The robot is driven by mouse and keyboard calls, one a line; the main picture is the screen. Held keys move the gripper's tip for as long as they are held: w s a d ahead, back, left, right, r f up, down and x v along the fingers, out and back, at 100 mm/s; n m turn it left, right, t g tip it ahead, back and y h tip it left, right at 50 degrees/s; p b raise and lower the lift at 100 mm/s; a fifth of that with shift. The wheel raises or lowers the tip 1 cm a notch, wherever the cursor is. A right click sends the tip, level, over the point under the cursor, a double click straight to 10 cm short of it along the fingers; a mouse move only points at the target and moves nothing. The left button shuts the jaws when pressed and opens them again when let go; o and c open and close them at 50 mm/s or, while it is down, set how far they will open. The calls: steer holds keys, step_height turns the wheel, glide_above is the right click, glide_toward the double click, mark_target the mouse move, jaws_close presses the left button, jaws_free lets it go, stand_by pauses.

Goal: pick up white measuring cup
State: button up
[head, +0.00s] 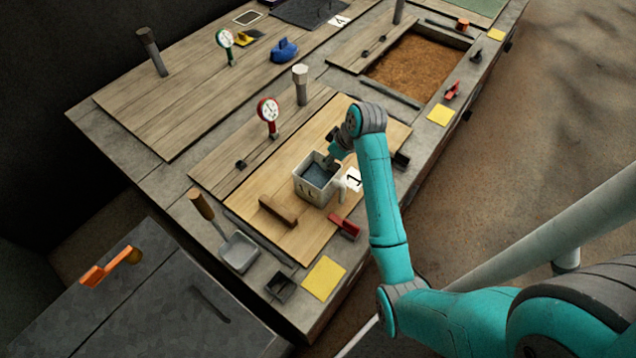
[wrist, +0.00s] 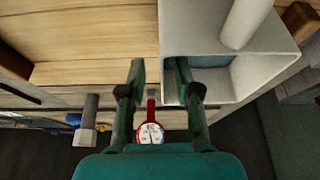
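The white measuring cup (head: 309,190) is a square, box-like vessel with a grey-blue inside, standing upright on the light wooden board (head: 258,222). A handle is on its right side. In the wrist view the cup (wrist: 190,28) fills the upper right, with its handle across the top. My gripper (head: 331,161) is at the cup's far rim. In the wrist view my gripper (wrist: 160,72) has its fingers apart, with one wall of the cup between them. The right finger overlaps the cup's opening; the left finger is outside. I cannot tell whether either finger touches the wall.
A brown wooden block (head: 278,211) and a red clip-like item (head: 345,228) lie near the cup. A red dial gauge (head: 268,112) and a grey post (head: 300,85) stand behind. A grey scoop (head: 238,252) and a yellow square (head: 323,279) lie in front. A grain-filled bin (head: 418,68) is farther back.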

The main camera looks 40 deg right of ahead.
glide_above(325, 177)
step_height(325, 177, down, 5)
steer(key=shift+r, duration=0.1)
jaws_close()
